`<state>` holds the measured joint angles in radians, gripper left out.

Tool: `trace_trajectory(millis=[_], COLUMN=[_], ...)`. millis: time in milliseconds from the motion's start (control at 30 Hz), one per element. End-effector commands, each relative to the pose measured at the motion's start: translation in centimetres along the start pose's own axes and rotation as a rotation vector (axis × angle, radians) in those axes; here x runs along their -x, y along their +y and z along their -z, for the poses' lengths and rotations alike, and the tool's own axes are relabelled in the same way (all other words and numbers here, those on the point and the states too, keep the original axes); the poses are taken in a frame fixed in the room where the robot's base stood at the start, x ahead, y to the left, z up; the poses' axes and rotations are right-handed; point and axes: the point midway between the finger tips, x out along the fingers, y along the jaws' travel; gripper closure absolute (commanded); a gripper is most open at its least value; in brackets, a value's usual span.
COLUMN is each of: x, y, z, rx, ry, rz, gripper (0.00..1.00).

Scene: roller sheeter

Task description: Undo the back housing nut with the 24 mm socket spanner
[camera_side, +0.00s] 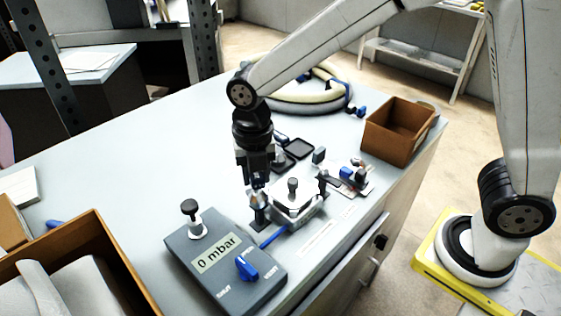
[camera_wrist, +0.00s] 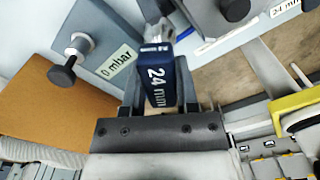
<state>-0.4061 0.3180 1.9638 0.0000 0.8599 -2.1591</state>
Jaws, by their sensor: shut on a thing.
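My gripper (camera_side: 257,183) points down beside the left end of the pale housing block (camera_side: 293,207). It is shut on the 24 mm socket spanner, whose blue body marked "24 mm" (camera_wrist: 157,80) lies between the fingers in the wrist view. The spanner's metal end (camera_wrist: 158,32) points away from my gripper; in the side view its lower part is close to the housing's left side. The housing has a dark knob (camera_side: 292,183) on top, and part of it shows in the wrist view (camera_wrist: 212,22). I cannot make out the back nut or whether the socket touches it.
A grey box reading "0 mbar" (camera_side: 217,255) stands in front, with a black knob (camera_side: 189,206) and blue tap (camera_side: 247,268). A blue hose (camera_side: 272,237) runs toward the housing. Small tools (camera_side: 346,178) lie right. Brown boxes (camera_side: 402,131) stand back right and front left.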

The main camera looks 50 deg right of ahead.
Motion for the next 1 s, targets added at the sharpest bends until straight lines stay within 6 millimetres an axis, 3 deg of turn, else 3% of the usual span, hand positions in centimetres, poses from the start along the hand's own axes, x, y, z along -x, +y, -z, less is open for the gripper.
trace_trajectory(millis=[500,1000], x=[0.06,0.06], y=[0.05,0.05], z=[-0.03,-0.03], rx=[0.069,0.272], ry=[-0.001,-0.002], rz=[-0.002,-0.002], gripper=[1.0,1.0])
